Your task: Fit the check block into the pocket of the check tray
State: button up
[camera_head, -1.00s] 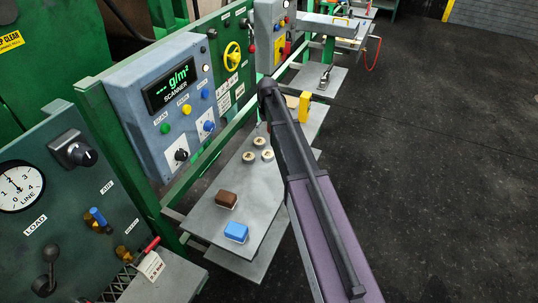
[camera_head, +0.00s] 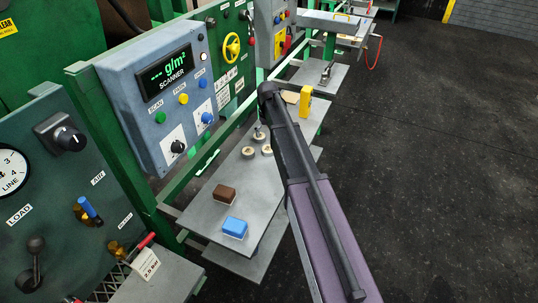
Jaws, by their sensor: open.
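A brown block (camera_head: 225,193) and a blue block (camera_head: 235,227) sit apart on the grey shelf (camera_head: 258,186), the blue one nearer me. Neither carries a label I can read, so I cannot tell which, if either, is the check block. A yellow upright piece (camera_head: 305,102) stands farther along, beside a small tan piece (camera_head: 290,97). No pocket is clear enough to name as the check tray's. My purple and black arm crosses the middle of the view and covers part of the shelf. My gripper is not clearly visible; the arm hides that area.
Several round cream pieces (camera_head: 267,150) stand mid-shelf. The blue-grey scanner box (camera_head: 160,90) and green frame border the shelf on the left. A tagged red-handled part (camera_head: 148,262) is at lower left. Dark floor (camera_head: 440,170) is open on the right.

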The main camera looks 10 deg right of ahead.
aim_at(268, 148)
jog(key=shift+f+b, duration=1.45)
jog(key=shift+f, duration=0.3)
jog(key=shift+w+f+b, duration=0.15)
jog(key=shift+f+b, duration=1.15)
jog(key=shift+w+f+b, duration=0.1)
jog(key=shift+f+b, duration=1.15)
jog(key=shift+b, duration=0.05)
jog(key=c, duration=1.1)
jog(key=shift+c, duration=0.2)
jog(key=shift+r, duration=0.2)
notch_tip(268, 148, up, 4)
jog(key=p, duration=0.4)
jog(key=shift+f, duration=0.25)
jog(key=s, duration=1)
jog(key=s+r+p, duration=0.1)
jog(key=s, duration=0.5)
jog(key=shift+d, duration=0.1)
